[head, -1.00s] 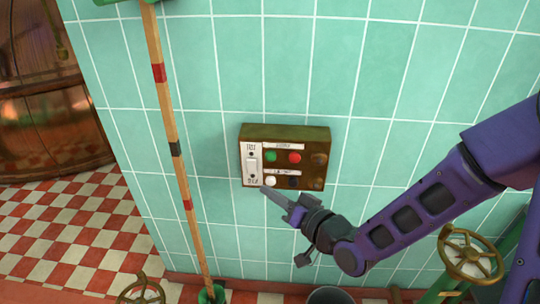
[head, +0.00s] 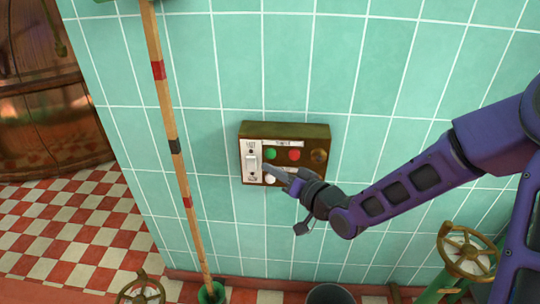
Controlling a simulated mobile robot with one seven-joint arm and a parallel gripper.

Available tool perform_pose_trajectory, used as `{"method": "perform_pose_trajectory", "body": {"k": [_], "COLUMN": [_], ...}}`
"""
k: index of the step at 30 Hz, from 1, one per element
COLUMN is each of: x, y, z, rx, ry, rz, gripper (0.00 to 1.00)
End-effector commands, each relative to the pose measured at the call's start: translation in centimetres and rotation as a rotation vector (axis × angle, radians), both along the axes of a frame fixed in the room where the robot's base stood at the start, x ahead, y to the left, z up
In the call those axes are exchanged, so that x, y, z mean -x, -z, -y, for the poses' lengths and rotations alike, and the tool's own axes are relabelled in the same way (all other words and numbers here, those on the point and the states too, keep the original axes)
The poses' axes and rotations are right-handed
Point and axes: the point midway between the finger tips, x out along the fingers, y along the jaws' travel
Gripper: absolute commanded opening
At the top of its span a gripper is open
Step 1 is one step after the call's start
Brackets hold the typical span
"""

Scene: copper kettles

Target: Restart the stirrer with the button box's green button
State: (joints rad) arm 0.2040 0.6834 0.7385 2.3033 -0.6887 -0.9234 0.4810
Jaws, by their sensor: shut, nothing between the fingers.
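The button box (head: 325,133) is a brown, worn box on the green tiled wall. Its green button (head: 268,154) is at the upper left of the button panel, with a red button (head: 294,155) to its right. A white switch plate (head: 251,160) fills the box's left end. A white button (head: 270,179) sits low on the panel. Whether the tips touch the box I cannot tell.
A wooden pole (head: 174,140) with red and black bands stands left of the box. A brass handwheel (head: 468,250) is at the lower right, another (head: 140,290) at the lower left. A dark bucket (head: 330,294) stands below. A copper vessel (head: 50,120) is far left.

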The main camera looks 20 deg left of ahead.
Motion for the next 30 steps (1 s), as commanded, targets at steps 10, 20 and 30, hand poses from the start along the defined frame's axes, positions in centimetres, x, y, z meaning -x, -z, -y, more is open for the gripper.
{"method": "perform_pose_trajectory", "body": {"k": [10,20,30], "x": [-2.0,-2.0,-2.0], "y": [0.0,0.0,0.0], "z": [-0.6,-0.6,-0.6], "rx": [0.000,0.001,0.001], "ry": [0.001,0.001,0.001], "rz": [0.000,0.000,0.000], "gripper": [0.00,0.00,0.00]}}
